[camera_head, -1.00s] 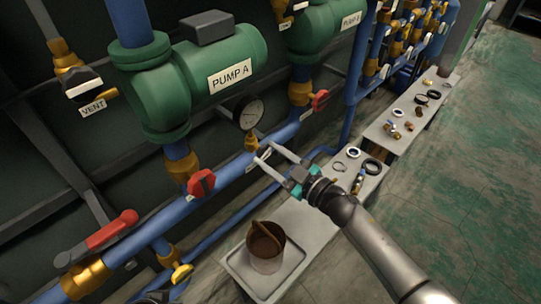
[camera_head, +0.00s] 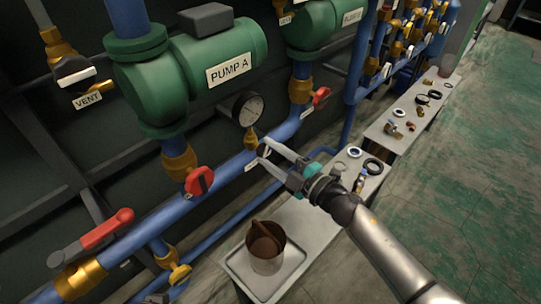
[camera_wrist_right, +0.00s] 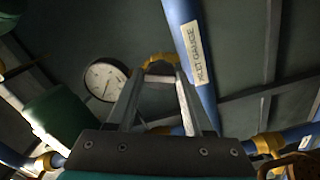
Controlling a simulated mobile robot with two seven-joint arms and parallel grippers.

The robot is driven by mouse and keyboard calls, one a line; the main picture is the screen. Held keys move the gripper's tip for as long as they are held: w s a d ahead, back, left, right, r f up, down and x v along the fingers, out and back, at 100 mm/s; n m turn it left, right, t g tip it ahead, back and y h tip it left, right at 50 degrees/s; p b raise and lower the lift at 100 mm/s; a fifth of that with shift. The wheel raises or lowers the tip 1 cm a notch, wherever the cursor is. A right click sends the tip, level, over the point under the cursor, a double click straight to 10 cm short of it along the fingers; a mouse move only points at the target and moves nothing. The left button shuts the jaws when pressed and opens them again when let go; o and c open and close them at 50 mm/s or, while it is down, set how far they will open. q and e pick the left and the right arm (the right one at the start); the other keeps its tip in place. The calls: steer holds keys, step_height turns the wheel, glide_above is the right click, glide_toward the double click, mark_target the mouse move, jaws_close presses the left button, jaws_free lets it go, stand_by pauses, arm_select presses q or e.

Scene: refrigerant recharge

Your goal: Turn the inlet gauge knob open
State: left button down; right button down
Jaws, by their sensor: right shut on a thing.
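The inlet gauge (camera_head: 247,109) is a round white dial with a dark rim on a brass stem, above a blue pipe. It also shows in the wrist view (camera_wrist_right: 104,80). A small dark knob (camera_head: 264,151) sits beside the stem's base, mostly hidden by the fingers. My right gripper (camera_head: 264,149) reaches in from the lower right, its two fingers on either side of this knob and shut on it. In the wrist view, the right gripper (camera_wrist_right: 161,73) has its fingertips at a brass fitting (camera_wrist_right: 158,62). My left gripper is not in view.
The label "INLET GAUGE" (camera_wrist_right: 197,54) is on the blue pipe. Red knobs (camera_head: 199,181) and (camera_head: 321,95) stand either side along the pipe. Pump A (camera_head: 220,62) is above. A bench below holds a tray (camera_head: 240,266) with a brown pot (camera_head: 265,250), and loose rings.

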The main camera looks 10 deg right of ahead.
steer(key=shift+n, duration=0.3)
steer(key=n+b, duration=0.1)
steer(key=n, duration=0.2)
steer(key=shift+f+n, duration=0.1)
steer(key=shift+n, duration=0.3)
steer(key=shift+c, duration=2.1)
jaws_free()
steer(key=shift+s, duration=0.1)
steer(key=v, duration=0.6)
steer(key=shift+s+d, duration=0.3)
